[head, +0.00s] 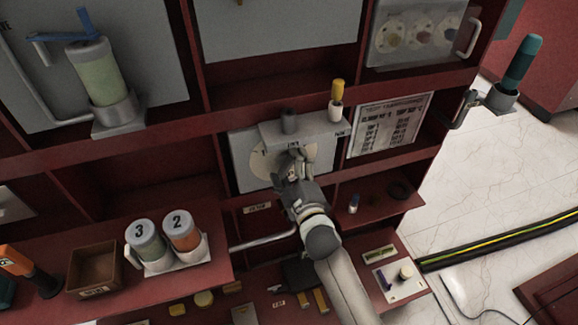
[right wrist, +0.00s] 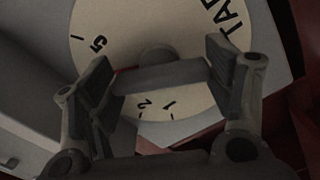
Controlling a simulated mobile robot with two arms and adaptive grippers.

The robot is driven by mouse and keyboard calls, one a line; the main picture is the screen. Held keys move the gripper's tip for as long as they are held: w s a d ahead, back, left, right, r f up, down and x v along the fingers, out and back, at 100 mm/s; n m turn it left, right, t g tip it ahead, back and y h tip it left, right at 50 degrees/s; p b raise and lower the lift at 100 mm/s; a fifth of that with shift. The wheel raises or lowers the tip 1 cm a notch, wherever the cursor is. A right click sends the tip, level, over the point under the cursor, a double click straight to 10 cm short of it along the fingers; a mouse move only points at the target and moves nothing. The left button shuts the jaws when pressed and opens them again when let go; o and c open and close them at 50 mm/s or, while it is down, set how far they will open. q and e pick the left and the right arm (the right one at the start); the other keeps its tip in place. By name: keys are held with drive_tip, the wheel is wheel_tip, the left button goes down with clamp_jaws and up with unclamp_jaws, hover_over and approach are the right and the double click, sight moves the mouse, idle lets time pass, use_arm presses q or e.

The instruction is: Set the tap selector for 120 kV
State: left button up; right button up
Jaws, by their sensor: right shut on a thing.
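The tap selector is a cream round dial (head: 262,166) on a grey panel, partly hidden by my right gripper in the head view. The dial also fills the right wrist view (right wrist: 130,28), where "TAP" and the numbers 5, 2 and 1 show. A grey bar handle (right wrist: 160,77) crosses the dial. My right gripper (head: 290,168) is shut on this handle, one finger at each end. Its fingers show in the right wrist view (right wrist: 158,76). Which number the handle points to is not clear. A printed tap chart (head: 386,127) hangs to the right, too small to read. My left gripper is not in view.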

drive_tip(key=shift+f, duration=0.1)
idle(0.3)
drive_tip(key=o, duration=1)
drive_tip(key=shift+s, duration=0.1)
drive_tip(key=v, duration=1.2)
